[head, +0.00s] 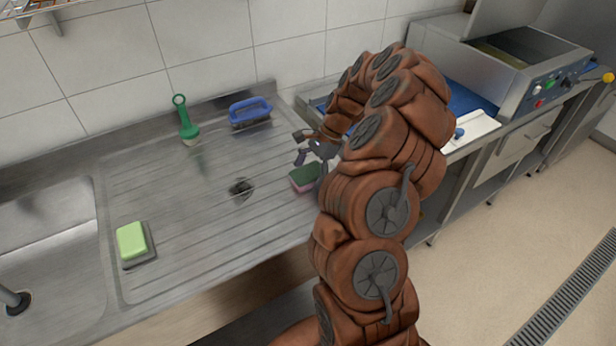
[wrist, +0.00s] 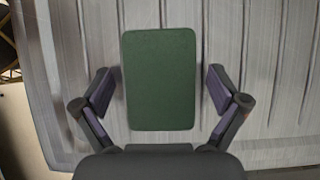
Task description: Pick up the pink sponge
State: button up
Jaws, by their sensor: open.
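The pink sponge (head: 304,183) lies on the steel draining board, with a dark green top and a pink side showing in the head view. In the wrist view only its green top (wrist: 159,79) shows, upright in the picture and centred between the fingers. My gripper (head: 309,154) is just above the sponge in the head view, partly hidden by my arm. In the wrist view my gripper (wrist: 160,92) is open, one finger on each side of the sponge, with a gap on both sides. Nothing is held.
The ribbed draining board (head: 190,240) has a light green soap block (head: 131,240) on a dark dish at left. A green brush (head: 187,125) and a blue-handled brush (head: 250,111) stand near the wall. A sink (head: 50,250) is far left; a steel appliance (head: 510,70) stands at right.

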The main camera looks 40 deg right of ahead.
aim_at(302, 175)
dwell(0.3)
jog(key=c, duration=0.9)
jog(key=shift+o, duration=0.2)
jog(key=shift+r, duration=0.1)
jog(key=shift+r, duration=0.25)
jog(key=shift+r+b, duration=0.55)
jog(key=shift+r, duration=0.3)
jog(key=shift+r+b, duration=0.35)
jog(key=shift+r, duration=0.45)
jog(key=s+a+b, duration=0.1)
jog(key=s+a, duration=0.1)
jog(key=s, duration=0.2)
jog(key=s+a+b, duration=0.1)
jog(key=s+b, duration=0.1)
jog(key=s, duration=0.3)
jog(key=s+a+r+b, duration=0.1)
jog(key=s+a, duration=0.1)
jog(key=s, duration=0.2)
jog(key=shift+s+a+r+b, duration=0.1)
jog(key=shift+s+a+b, duration=0.15)
jog(key=shift+a+b, duration=0.1)
jog(key=shift+s+a+r, duration=0.15)
jog(key=shift+s+a, duration=0.1)
jog(key=shift+s, duration=0.4)
